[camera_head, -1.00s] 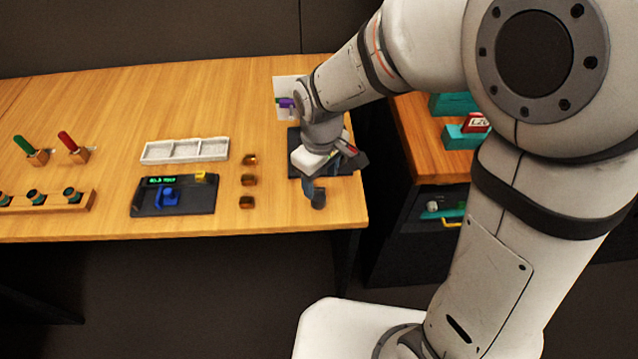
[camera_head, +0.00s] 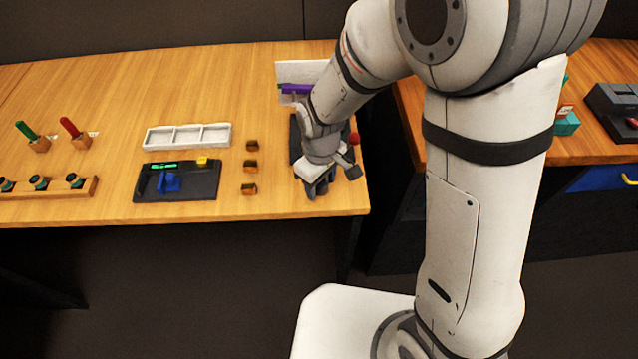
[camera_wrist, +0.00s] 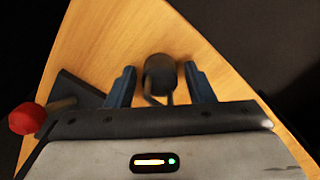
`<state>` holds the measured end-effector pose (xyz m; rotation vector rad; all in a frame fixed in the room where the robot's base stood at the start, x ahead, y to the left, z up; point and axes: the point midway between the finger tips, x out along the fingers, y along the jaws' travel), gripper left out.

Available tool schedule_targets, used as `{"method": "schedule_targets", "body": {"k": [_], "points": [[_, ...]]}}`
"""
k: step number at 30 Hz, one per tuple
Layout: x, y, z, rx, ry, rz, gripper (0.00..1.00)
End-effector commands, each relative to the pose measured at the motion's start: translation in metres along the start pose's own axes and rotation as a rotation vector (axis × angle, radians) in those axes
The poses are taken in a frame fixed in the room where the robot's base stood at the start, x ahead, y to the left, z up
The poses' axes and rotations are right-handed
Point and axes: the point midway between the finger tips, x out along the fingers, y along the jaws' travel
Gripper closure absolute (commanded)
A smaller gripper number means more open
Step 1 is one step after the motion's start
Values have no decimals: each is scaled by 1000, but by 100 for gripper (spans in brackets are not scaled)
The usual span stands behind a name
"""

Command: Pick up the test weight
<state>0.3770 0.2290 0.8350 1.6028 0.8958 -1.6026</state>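The test weight appears to be the dark grey cylinder with a thin loop or hook (camera_wrist: 158,72) in the wrist view. It stands on the wooden table near the corner. My gripper (camera_wrist: 159,69) is open, with one blue finger on each side of the weight. A gap shows between the weight and each finger, so nothing is gripped. In the head view my gripper (camera_head: 318,188) is low over the right front of the table, and I cannot clearly tell the weight from the dark fingers there.
A dark panel (camera_head: 296,150) lies behind my gripper; a red ball on a stalk (camera_wrist: 27,118) shows beside it. Left of it are several small brown blocks (camera_head: 250,167), a white tray (camera_head: 160,140) and a black device (camera_head: 205,185). The table edge is close.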

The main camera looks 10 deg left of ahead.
Motion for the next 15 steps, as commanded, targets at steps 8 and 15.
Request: {"method": "schedule_targets", "body": {"k": [8, 15], "points": [[0, 0, 0, -1, 0, 0, 75], [0, 0, 0, -1, 0, 0, 94]]}}
